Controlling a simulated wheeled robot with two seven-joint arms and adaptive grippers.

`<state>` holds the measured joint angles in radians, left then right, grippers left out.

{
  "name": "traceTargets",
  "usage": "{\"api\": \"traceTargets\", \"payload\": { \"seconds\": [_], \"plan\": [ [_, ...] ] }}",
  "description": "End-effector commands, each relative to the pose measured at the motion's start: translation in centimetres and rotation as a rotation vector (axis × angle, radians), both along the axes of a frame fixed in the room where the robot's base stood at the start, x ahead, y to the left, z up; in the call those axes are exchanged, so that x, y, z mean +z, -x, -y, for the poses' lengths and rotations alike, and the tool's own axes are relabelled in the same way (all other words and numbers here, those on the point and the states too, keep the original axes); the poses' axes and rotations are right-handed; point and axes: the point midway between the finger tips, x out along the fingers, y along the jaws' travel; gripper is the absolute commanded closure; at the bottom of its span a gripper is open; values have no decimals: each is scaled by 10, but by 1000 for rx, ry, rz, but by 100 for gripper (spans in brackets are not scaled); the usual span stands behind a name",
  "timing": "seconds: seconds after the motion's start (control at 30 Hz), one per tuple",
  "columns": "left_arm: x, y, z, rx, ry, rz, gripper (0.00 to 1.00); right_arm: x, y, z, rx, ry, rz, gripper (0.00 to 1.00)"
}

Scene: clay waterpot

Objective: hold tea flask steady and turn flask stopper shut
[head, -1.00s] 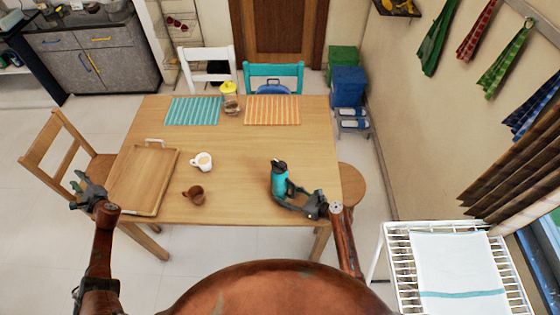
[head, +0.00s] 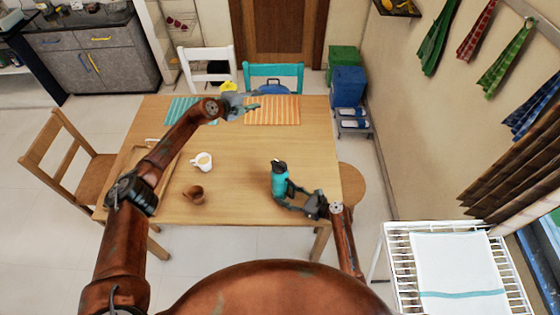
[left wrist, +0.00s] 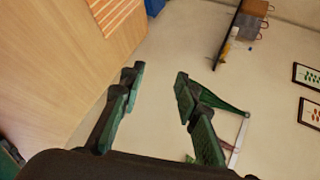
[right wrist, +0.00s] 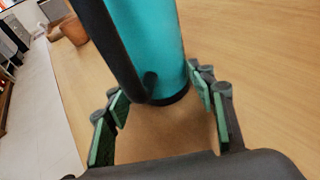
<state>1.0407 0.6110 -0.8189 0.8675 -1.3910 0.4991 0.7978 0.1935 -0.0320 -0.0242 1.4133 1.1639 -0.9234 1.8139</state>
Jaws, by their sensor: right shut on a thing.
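The teal tea flask (head: 279,184) stands upright on the table near its front right; it also shows in the right wrist view (right wrist: 150,40). Its dark stopper (head: 279,164) is on top, and I cannot tell how far it is turned. My right gripper (head: 288,193) is shut on the flask's lower body, with a finger on each side in the right wrist view (right wrist: 160,95). My left gripper (head: 250,106) is open and empty, high over the far part of the table, well away from the flask; its spread fingers show in the left wrist view (left wrist: 160,75).
A white cup (head: 203,161) and a brown clay cup (head: 194,195) stand left of the flask. A wooden tray (head: 130,190) lies at the left, partly hidden by my left arm. The yellow-lidded jar (head: 229,86) is mostly hidden behind my left gripper. Table around the flask is clear.

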Motion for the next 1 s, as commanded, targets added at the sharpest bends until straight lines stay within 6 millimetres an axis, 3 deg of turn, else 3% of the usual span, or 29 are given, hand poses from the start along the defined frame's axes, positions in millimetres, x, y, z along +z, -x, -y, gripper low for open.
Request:
{"api": "traceTargets", "payload": {
  "seconds": [0.03,0.1,0.2,0.3,0.43,0.6,0.83,1.0],
  "plan": [
    [14,15,40,-76,-15,-53,70,-1,0,1,-1,2,-1,63],
    [19,42,81,-155,-47,-152,70,-1,0,1,-1,2,-1,63],
    [22,84,123,-238,-124,-296,70,-1,0,1,-2,2,-1,63],
    [23,127,144,-278,-234,-442,70,-1,0,1,-2,3,-1,63],
    [25,175,144,-259,-404,-613,70,-1,0,2,-2,3,-1,63],
    [32,217,121,-162,-596,-765,70,-1,0,2,-3,3,-1,63],
    [40,238,98,-66,-714,-846,70,-1,0,2,-2,3,-1,63],
    [24,240,96,-58,-722,-855,70,-1,0,2,-2,3,-1,63]
  ]
}}
